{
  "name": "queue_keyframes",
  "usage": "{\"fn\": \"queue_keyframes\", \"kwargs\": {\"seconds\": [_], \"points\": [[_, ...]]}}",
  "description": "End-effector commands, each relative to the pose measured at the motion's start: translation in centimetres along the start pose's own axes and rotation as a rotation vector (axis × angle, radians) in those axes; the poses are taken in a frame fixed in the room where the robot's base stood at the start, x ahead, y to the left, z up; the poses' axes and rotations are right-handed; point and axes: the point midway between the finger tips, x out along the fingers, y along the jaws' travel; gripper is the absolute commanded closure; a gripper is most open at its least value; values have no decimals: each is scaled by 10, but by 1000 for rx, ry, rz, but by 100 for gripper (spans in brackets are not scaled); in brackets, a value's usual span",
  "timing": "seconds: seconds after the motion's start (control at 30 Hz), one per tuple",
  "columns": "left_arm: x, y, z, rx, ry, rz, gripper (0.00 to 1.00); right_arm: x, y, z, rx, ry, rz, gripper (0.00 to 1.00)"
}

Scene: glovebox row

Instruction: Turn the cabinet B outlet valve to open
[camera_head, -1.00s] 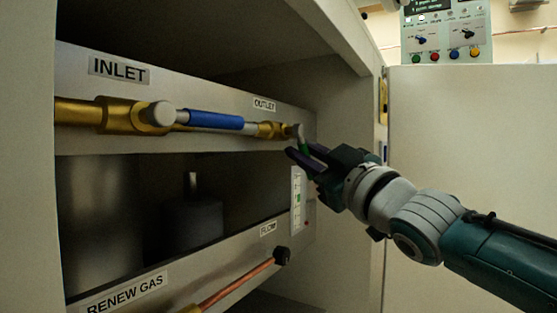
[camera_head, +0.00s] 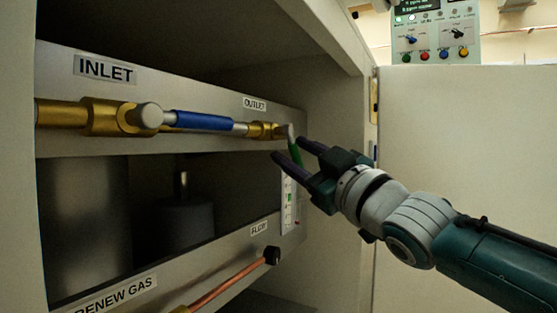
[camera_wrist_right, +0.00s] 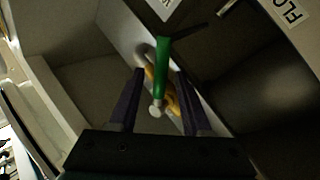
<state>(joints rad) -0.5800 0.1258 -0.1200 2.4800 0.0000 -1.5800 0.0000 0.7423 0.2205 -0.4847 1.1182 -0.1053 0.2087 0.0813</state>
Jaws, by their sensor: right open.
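The outlet valve (camera_head: 266,130) is a brass body under the OUTLET label (camera_head: 254,103), at the right end of the upper panel. Its lever has a green grip (camera_head: 295,152) that hangs downward from a grey pivot. In the right wrist view the green grip (camera_wrist_right: 162,65) lies between the two dark fingers, with a gap on each side. My right gripper (camera_head: 293,150) is open, with its fingertips around the lever and not closed on it. My left gripper is not in view.
The inlet valve (camera_head: 120,117) with a blue handle (camera_head: 203,121) is left on the same panel. A lower panel carries the FLOW knob (camera_head: 272,255) and copper pipe (camera_head: 228,283). A control box (camera_head: 436,32) is behind.

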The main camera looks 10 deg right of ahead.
Motion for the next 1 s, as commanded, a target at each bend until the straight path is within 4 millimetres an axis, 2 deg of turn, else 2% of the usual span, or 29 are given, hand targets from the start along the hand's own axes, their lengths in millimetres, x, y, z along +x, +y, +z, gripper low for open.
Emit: {"fn": "queue_keyframes", "kwargs": {"seconds": [0.3,0.53,0.7,0.93,1.0], "points": [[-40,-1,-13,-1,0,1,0,-49,3,-4,1,-5,-1,52],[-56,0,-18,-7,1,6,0,-84,1,-2,1,-3,-1,52],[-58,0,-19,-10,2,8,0,-93,1,-1,-2,-1,0,52],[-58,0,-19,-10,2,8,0,-94,0,0,-2,0,0,52],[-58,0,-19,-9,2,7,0,-94,0,0,-4,0,0,58]]}}
